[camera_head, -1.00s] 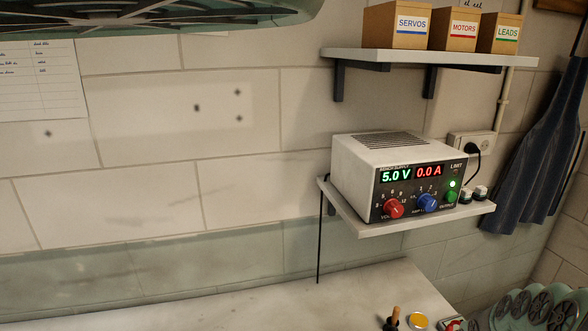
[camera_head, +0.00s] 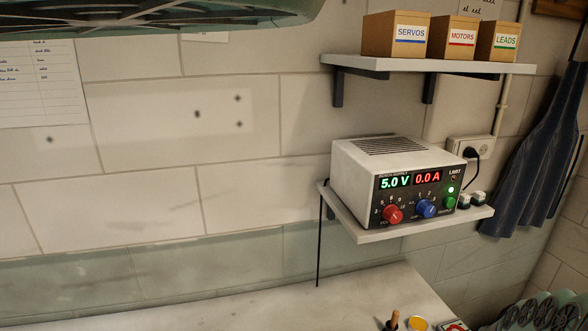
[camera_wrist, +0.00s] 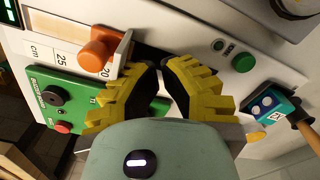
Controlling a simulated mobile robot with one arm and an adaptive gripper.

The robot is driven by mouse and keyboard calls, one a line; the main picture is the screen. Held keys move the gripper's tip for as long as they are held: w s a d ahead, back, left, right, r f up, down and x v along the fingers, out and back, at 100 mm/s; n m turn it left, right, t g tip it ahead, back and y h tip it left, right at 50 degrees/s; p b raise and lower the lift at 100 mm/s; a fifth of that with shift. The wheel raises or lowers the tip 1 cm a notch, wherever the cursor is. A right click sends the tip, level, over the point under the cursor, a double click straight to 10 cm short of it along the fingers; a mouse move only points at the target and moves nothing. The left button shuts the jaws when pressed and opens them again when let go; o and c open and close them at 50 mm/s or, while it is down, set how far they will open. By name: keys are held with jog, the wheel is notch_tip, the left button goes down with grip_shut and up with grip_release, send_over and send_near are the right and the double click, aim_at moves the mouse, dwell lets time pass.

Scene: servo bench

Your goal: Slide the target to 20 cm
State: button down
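In the wrist view an orange knob (camera_wrist: 98,50), which may be the target, stands at upper left beside a white scale strip (camera_wrist: 45,50). The strip reads "cm", "25" and "20"; the knob is close to the "20" and partly covers the strip. My gripper (camera_wrist: 161,68) has yellow ribbed fingers with dark inner pads. Its fingertips nearly meet to the right of the knob, apart from it, with nothing seen held between them. The head view does not show the scale or the knob.
A green box (camera_wrist: 68,98) with black and red knobs is at left in the wrist view. A green button (camera_wrist: 243,62) and a teal block (camera_wrist: 268,105) are at right. In the head view a power supply (camera_head: 398,180) stands on a shelf reading 5.0 V, 0.0 A.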

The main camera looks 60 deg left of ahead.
jog(key=shift+s+d+p, duration=0.2)
jog(key=shift+d+p, duration=0.05)
jog(key=shift+d, duration=0.35)
jog(key=shift+s+d+p, duration=0.2)
jog(key=shift+d+p, duration=0.05)
jog(key=shift+d, duration=0.3)
jog(key=shift+a, duration=0.35)
jog(key=shift+w+a, duration=0.15)
jog(key=shift+a, duration=0.1)
notch_tip(320, 180, up, 8)
jog(key=p, duration=0.7)
jog(key=shift+p, duration=0.4)
jog(key=shift+w, duration=0.1)
